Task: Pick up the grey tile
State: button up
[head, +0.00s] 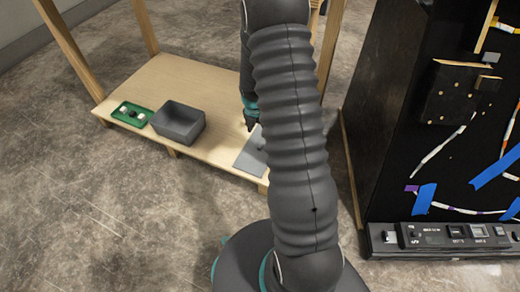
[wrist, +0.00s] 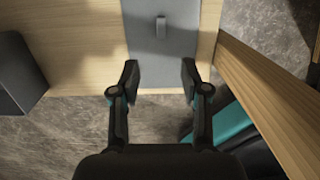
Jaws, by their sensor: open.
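The grey tile (head: 251,154) lies flat on the wooden shelf, partly hidden behind my arm in the head view. In the wrist view the grey tile (wrist: 150,45) shows at the top middle, with a small upright grey handle (wrist: 161,26) on it. My gripper (wrist: 158,80) is open and empty in the wrist view. Its fingertips appear near the tile's front edge, with the handle farther up between them in the picture. In the head view my gripper (head: 249,122) is above the tile, partly hidden by my arm. Its height above the tile is hard to tell.
A dark grey bin (head: 178,124) and a green tray (head: 132,114) with small parts stand on the wooden shelf (head: 205,153), left of the tile. Wooden posts frame the shelf; one (wrist: 270,100) is close at right in the wrist view. A black console (head: 400,130) stands at right.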

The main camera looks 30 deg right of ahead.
jog(key=b, duration=0.1)
send_over(260, 145)
jog(key=a, duration=0.1)
jog(key=f, duration=0.4)
jog(key=s+f, duration=0.1)
jog(key=f, duration=0.1)
jog(key=shift+a+f, duration=0.15)
jog(key=shift+w+d+f+b, duration=0.1)
jog(key=shift+d+f+b, duration=0.15)
jog(key=shift+f, duration=0.65)
jog(key=shift+w+d+f+b, duration=0.15)
jog(key=shift+d+f+b, duration=0.05)
jog(key=shift+f, duration=0.65)
jog(key=shift+w+d+f+b, duration=0.1)
jog(key=shift+d+f+b, duration=0.15)
jog(key=shift+f, duration=0.65)
jog(key=shift+a, duration=0.1)
grip_shut()
